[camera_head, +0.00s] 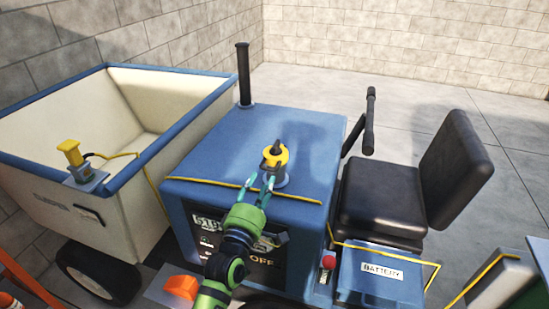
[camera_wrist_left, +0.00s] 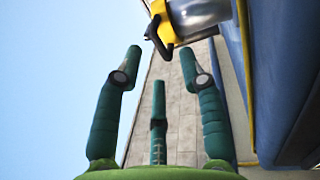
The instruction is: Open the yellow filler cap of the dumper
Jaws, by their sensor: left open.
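The yellow filler cap (camera_head: 280,152), with a black handle across it, sits on a short grey neck on top of the dumper's blue hood (camera_head: 215,150). In the left wrist view the cap (camera_wrist_left: 168,30) is seen from the side on its metal neck (camera_wrist_left: 199,14), with the black handle facing left. My left gripper (camera_head: 259,188) is open and empty, its green fingers spread at the near side of the cap. In the wrist view the cap lies beyond the fingertips (camera_wrist_left: 158,72), not between them. Contact is not visible. My right gripper is not in view.
A cream skip (camera_head: 123,218) with a blue rim stands left, carrying a yellow-topped fitting (camera_head: 70,152). A black exhaust pipe (camera_head: 243,75) rises behind the hood. A black seat (camera_head: 385,205), lever (camera_head: 369,120) and blue battery box (camera_head: 380,275) are right.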

